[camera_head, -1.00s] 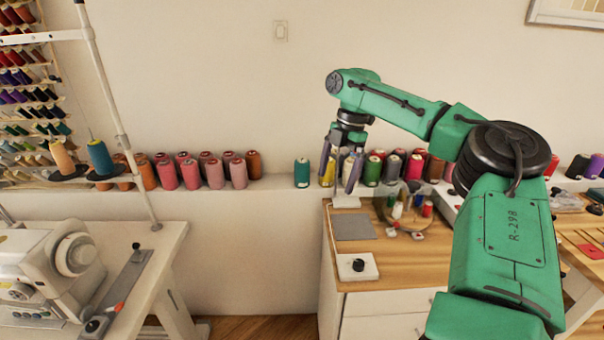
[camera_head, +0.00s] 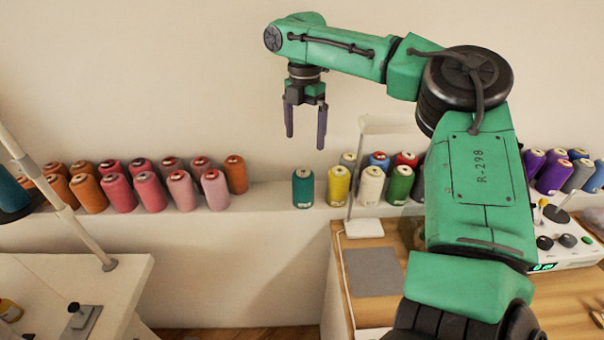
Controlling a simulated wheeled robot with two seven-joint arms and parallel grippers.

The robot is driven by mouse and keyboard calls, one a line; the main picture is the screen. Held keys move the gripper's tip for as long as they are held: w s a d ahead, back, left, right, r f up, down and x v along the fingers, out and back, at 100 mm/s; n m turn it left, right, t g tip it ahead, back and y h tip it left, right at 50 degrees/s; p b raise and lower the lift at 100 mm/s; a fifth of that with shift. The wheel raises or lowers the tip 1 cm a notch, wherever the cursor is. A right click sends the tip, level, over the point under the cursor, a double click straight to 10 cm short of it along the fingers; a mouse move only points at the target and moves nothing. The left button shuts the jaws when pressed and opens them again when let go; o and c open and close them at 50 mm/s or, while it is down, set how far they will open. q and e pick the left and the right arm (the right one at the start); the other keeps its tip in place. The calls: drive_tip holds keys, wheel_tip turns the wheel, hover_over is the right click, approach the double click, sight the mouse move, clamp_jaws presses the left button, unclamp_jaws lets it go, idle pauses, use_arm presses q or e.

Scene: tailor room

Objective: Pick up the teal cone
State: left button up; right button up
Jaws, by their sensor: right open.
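The teal cone (camera_head: 303,188) is a spool of thread standing upright on the white ledge along the wall, with a gap to its left and a yellow cone close on its right. My right gripper (camera_head: 305,142) points down with its two fingers apart and nothing between them. In the picture it hangs just above the teal cone, and the two look apart. How far the gripper is in depth from the cone I cannot tell. My left gripper is not in view.
Orange and pink cones (camera_head: 150,191) stand left on the ledge. A yellow cone (camera_head: 338,187), white cone (camera_head: 371,186) and green cone (camera_head: 399,186) stand right. A lamp's white post (camera_head: 354,175) rises in front of them. The ledge (camera_head: 268,197) is bare left of the teal cone.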

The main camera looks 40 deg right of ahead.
sight(303, 179)
drive_tip(key=f, duration=0.2)
drive_tip(key=s+f, duration=0.1)
drive_tip(key=f, duration=0.1)
drive_tip(key=a+f, duration=0.1)
drive_tip(key=f, duration=0.1)
drive_tip(key=shift+s+a+f, duration=0.1)
drive_tip(key=shift+s+f, duration=0.05)
drive_tip(key=shift+f, duration=0.2)
drive_tip(key=f, duration=0.4)
drive_tip(key=w+f, duration=0.1)
drive_tip(key=f, duration=0.2)
drive_tip(key=shift+d, duration=0.2)
drive_tip(key=c, duration=1.5)
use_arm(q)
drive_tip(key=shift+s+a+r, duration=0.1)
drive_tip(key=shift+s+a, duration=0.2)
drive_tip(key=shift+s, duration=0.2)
use_arm(e)
drive_tip(key=shift+s+r, duration=0.1)
